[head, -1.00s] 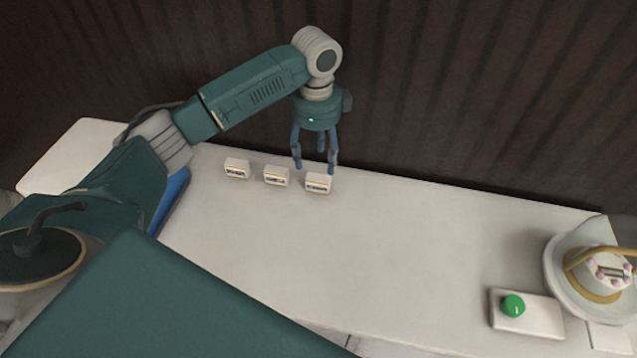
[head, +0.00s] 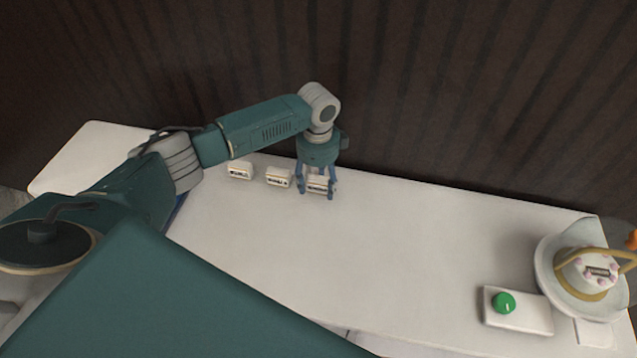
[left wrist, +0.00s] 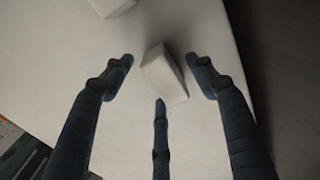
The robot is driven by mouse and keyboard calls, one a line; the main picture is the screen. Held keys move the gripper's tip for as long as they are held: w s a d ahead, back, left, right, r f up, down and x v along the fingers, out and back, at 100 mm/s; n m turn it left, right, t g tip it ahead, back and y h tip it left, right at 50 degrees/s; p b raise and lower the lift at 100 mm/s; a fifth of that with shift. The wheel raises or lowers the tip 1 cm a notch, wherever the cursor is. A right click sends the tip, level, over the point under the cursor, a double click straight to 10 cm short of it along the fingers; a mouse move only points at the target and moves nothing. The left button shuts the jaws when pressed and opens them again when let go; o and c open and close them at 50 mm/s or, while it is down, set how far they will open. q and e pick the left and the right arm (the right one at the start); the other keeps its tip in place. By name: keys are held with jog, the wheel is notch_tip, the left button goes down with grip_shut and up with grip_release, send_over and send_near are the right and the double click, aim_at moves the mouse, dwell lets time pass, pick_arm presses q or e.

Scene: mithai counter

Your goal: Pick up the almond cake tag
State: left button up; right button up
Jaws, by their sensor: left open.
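Three small white tags with dark lettering stand in a row on the white counter: a left tag (head: 240,171), a middle tag (head: 278,177) and a right tag (head: 317,184). The lettering is too small to tell which one is the almond cake tag. My left gripper (head: 317,194) is open and low over the counter, with its fingers around the right tag. In the left wrist view this tag (left wrist: 165,76) sits between the spread fingers as a pale wedge-shaped block. Contact cannot be made out. My right gripper is not in view.
The counter (head: 380,250) is clear to the right of the tags. A white box with a green button (head: 503,303) and a plate (head: 548,262) with a decorated cake (head: 581,272) stand at the right end. A dark wall rises behind.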

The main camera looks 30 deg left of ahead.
pick_arm(q)
jog(key=c, duration=1.1)
jog(key=shift+o, duration=0.2)
